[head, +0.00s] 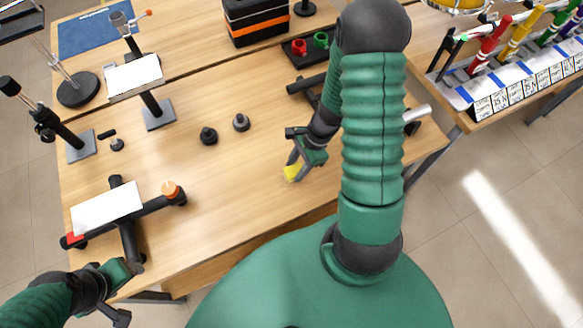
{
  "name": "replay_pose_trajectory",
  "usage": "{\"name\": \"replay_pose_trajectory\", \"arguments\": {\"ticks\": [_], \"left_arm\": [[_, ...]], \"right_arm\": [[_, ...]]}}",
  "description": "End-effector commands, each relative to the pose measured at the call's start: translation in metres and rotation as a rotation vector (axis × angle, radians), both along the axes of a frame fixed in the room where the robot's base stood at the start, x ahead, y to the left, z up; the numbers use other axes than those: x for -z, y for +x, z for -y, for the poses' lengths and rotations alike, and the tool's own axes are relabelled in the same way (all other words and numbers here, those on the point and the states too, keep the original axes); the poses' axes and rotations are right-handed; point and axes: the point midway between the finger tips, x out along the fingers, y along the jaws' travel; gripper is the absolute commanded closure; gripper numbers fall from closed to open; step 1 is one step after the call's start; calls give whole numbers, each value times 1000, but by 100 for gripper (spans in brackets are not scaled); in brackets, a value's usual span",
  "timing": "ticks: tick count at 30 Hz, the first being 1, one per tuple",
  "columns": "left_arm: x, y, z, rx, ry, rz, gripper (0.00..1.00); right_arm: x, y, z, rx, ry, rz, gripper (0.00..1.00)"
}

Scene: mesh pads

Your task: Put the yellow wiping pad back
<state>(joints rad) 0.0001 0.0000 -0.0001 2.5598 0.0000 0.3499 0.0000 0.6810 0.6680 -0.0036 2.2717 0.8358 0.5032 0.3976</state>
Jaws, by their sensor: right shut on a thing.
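The yellow wiping pad (291,173) is small and lies at the tips of my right gripper (296,165), low over the wooden table near its front edge. My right gripper is shut on the pad, and its fingers hide part of it. I cannot tell whether the pad touches the table. My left gripper (124,292) is at the lower left, by the table's front left corner, away from the pad. Its fingers are small and dark, and their opening is unclear.
A black stand with a white plate (106,208) stands at the left front. Two black knobs (208,136) sit mid-table. A black tray with red and green cups (306,48) is at the back. A rack of coloured tools (515,80) is at right. The table's (235,200) front middle is clear.

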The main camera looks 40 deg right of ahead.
Motion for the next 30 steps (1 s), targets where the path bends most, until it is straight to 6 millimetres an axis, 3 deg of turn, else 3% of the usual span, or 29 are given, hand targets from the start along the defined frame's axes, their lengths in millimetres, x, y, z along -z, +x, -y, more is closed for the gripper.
{"name": "replay_pose_trajectory", "arguments": {"ticks": [3,9,19,20,24,30], "left_arm": [[-3,0,0,0,0,0,41],[1,0,0,0,0,0,41],[4,0,0,0,0,0,41],[3,0,0,0,0,0,41],[2,0,0,0,0,0,41],[2,0,0,0,0,0,41]], "right_arm": [[3,14,-5,-1,0,-1,98],[35,15,-6,1,2,-2,98],[40,15,-5,0,0,1,98],[39,15,-5,0,0,1,58],[39,15,-5,-1,0,0,39],[39,15,-5,-1,0,0,38]]}}
